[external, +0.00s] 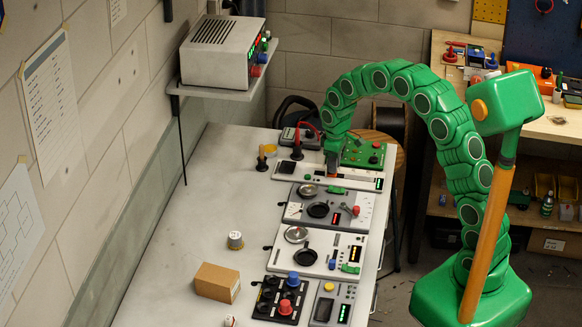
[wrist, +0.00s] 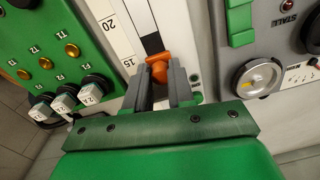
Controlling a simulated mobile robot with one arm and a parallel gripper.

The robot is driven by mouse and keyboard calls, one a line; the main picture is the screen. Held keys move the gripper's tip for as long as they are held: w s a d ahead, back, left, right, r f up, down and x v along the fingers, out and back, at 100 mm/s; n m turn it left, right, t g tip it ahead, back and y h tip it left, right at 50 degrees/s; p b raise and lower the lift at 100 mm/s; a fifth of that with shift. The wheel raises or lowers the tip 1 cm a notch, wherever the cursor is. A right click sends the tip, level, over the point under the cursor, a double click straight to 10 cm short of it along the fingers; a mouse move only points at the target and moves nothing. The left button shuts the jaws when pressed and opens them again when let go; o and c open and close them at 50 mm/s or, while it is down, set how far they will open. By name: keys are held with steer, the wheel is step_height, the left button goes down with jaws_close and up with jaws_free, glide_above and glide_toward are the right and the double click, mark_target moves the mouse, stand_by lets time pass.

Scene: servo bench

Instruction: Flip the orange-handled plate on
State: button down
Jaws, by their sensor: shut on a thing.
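The orange handle (wrist: 158,66) sits at a dark slot in a white plate (wrist: 118,32) with a printed scale showing 15 and 20. My gripper (wrist: 161,80) is shut on the orange handle, one grey finger on either side. In the external view my gripper (external: 332,164) reaches down to the white plate (external: 362,181) near the far end of the bench. The handle is mostly hidden there by my gripper. I cannot tell from these frames whether the plate is on.
A green board (external: 364,152) with knobs and switches lies just beyond the plate. A grey panel (external: 299,208) with a dial and red knob lies on the near side. A cardboard box (external: 216,282) stands on the bench. The bench's left side is mostly clear.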

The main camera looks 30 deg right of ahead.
steer(key=s+d, duration=1)
steer(key=shift+s+d, duration=0.2)
steer(key=shift+d, duration=0.05)
steer(key=c, duration=1)
jaws_free()
steer(key=shift+w+r, duration=0.1)
steer(key=shift+r, duration=0.4)
step_height(320, 180, up, 7)
steer(key=shift+d+f, duration=0.1)
